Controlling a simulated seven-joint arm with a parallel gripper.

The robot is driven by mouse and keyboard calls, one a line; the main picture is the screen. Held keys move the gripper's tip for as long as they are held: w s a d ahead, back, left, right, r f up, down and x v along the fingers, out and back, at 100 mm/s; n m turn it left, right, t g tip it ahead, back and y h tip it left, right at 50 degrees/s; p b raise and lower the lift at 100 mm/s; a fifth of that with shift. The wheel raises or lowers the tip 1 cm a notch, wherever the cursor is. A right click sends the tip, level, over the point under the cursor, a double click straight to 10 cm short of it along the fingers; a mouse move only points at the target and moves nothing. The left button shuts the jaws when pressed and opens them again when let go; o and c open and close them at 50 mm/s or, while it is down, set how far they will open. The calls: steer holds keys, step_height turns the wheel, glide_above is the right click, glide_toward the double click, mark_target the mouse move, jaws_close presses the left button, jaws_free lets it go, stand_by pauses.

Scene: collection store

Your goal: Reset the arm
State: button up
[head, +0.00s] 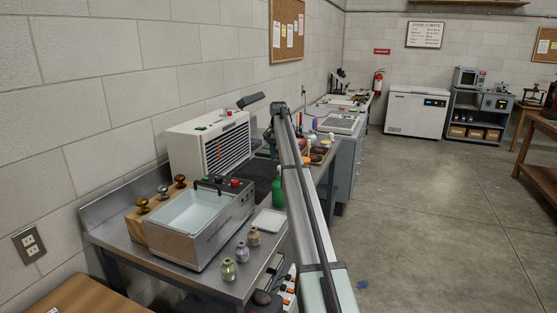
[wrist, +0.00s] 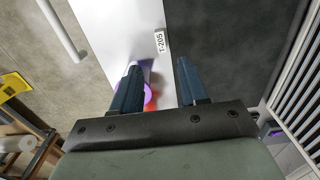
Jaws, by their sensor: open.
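My gripper (wrist: 158,68) is open in the wrist view, its two dark blue fingers spread apart. A purple round thing (wrist: 148,91) and an orange-red patch show behind the left finger, partly hidden; I cannot tell what they are. Nothing is visibly held between the fingers. In the head view my arm runs from the bottom centre up over the steel bench (head: 235,286). The gripper is not clearly made out there.
On the bench stand an open water bath (head: 190,214), a white slatted unit (head: 209,144), a green bottle (head: 277,190), a white tray (head: 269,221) and small jars (head: 228,269). A white panel labelled T-205 (wrist: 118,18) shows in the wrist view.

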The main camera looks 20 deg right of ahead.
stand_by(0.4)
